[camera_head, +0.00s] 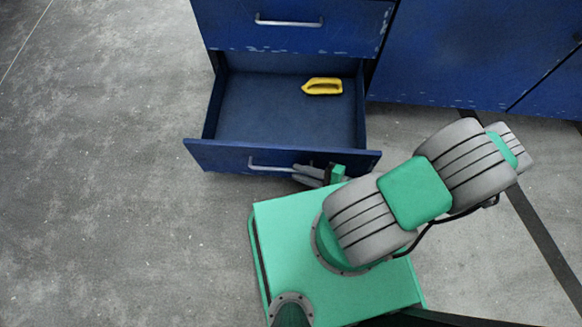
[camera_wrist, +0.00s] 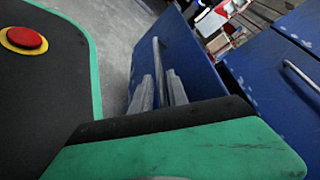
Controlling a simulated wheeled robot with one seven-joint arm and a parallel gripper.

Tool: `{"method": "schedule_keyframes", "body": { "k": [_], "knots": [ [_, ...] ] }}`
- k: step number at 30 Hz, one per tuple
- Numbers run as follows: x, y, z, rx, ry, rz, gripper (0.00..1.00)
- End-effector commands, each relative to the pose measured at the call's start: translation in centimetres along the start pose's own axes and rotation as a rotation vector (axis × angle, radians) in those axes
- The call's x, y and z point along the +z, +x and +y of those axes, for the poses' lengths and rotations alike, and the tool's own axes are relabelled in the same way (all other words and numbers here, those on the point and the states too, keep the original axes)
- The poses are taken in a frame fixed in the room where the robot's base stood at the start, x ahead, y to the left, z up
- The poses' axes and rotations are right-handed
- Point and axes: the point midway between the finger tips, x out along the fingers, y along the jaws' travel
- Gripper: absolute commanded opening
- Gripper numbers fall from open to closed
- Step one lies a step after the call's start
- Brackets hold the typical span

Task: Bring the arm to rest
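My gripper (camera_head: 296,174) is at the front of the pulled-out blue drawer (camera_head: 195,153), by the right end of its metal handle (camera_head: 265,166). In the wrist view the two grey fingers of my gripper (camera_wrist: 160,84) stand apart, with the handle bar (camera_wrist: 157,55) lined up between them. A gap shows beside the bar, so the gripper looks open. Whether the fingers touch the bar is too small to tell. My arm is folded over my green base in the head view.
A yellow object with a handle-like opening (camera_head: 322,86) lies in the open drawer at its back right. A closed blue drawer (camera_head: 290,35) is above it, and more blue cabinet fronts (camera_head: 460,60) are at right. The grey floor (camera_head: 100,180) at left is clear.

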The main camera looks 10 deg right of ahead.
Motion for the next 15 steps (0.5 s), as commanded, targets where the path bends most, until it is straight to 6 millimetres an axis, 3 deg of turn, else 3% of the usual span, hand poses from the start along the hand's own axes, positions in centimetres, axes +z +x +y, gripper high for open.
{"method": "schedule_keyframes", "body": {
  "k": [3,6,15],
  "knots": [
    [0.0,-2.4,-0.3,-0.003,0.000,0.005,0.20],
    [0.1,-3.4,-0.1,-0.001,0.001,0.002,0.20],
    [0.1,-3.7,0.0,-0.001,0.001,-0.001,0.20]
  ]
}}
